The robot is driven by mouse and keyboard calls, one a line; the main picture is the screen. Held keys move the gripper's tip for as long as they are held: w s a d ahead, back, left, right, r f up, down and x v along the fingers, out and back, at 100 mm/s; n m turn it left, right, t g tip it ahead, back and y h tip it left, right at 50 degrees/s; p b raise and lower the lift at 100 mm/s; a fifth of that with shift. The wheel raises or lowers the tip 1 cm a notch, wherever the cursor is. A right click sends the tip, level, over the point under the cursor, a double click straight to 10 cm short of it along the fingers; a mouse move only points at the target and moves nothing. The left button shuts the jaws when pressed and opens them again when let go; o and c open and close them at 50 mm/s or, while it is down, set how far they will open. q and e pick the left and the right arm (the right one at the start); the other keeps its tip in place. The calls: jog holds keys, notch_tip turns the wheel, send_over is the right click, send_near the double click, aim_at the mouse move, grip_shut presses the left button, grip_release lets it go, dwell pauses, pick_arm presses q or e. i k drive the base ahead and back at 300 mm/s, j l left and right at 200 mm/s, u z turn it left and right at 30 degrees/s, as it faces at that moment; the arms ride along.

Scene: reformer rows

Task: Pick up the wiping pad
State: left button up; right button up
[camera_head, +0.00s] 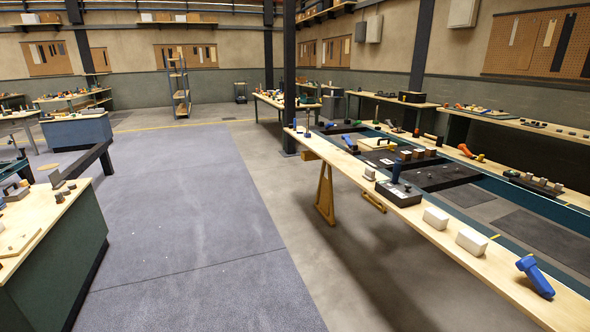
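I cannot tell for sure which thing is the wiping pad. Two pale, block-shaped pieces lie on the near wooden plank of the long bench at the right: one pale block (436,217) and, nearer to me, a second pale block (471,241). They lie apart from each other, and either might be a pad. Neither of my grippers is in view, so nothing shows of what they hold.
A blue tool (535,277) lies at the plank's near end. A black box with an upright handle (399,192) stands farther along the long bench (497,284). A green-sided workbench (62,262) stands at the left. The grey floor mat (190,215) between them is clear.

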aim_at(370, 173)
jog(key=i+j+z, duration=0.1)
jog(key=i+z, duration=0.25)
jog(key=i+j+z, duration=0.2)
jog(key=i+z, duration=0.2)
jog(key=i+j+z, duration=0.35)
jog(key=i, duration=0.15)
